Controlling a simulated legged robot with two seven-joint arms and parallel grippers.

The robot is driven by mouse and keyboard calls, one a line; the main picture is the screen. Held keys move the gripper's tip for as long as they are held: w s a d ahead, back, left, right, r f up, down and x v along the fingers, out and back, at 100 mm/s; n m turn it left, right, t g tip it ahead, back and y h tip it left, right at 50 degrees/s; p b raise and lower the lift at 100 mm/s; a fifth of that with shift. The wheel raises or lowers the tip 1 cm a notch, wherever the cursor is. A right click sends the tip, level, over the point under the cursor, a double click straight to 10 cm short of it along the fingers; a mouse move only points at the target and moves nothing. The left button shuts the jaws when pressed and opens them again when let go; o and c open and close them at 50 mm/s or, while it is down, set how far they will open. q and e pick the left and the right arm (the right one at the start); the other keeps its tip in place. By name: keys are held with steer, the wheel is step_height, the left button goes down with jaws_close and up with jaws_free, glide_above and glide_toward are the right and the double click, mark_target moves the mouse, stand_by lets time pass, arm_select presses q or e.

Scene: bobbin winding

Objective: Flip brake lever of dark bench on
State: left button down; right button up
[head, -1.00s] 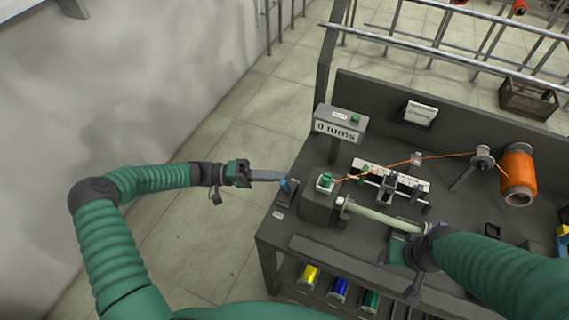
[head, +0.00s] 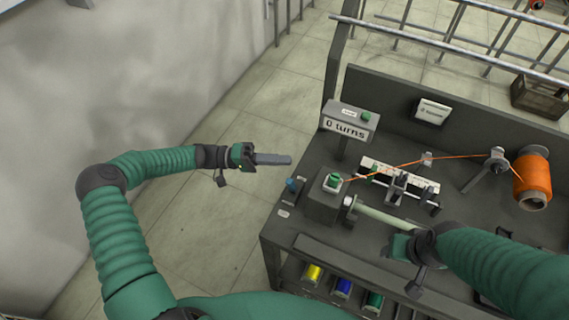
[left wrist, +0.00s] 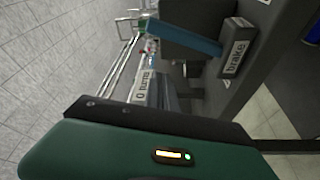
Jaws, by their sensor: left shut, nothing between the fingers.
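The dark bench (head: 330,245) stands right of centre in the head view. Its blue brake lever (head: 291,185) is at the near left corner. In the left wrist view the blue lever (left wrist: 185,37) shows close up beside a block with the label "brake" (left wrist: 235,58). My left gripper (head: 286,159) is shut and empty, just above and left of the lever in the head view, apart from it. My right gripper (head: 405,250) is at the bench front by a pale green rod (head: 385,218); its fingers are mostly hidden by the arm.
A counter reading "0 turns" (head: 346,128) stands behind the lever. A grey box with a green button (head: 333,182) is right of the lever. Orange wire runs to an orange spool (head: 532,178). Floor left of the bench is clear.

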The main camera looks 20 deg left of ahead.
arm_select(q)
steer(key=s+a, duration=0.1)
steer(key=a, duration=0.7)
steer(key=shift+s+f+b, duration=0.25)
steer(key=shift+s+b, duration=0.1)
steer(key=shift+b, duration=0.05)
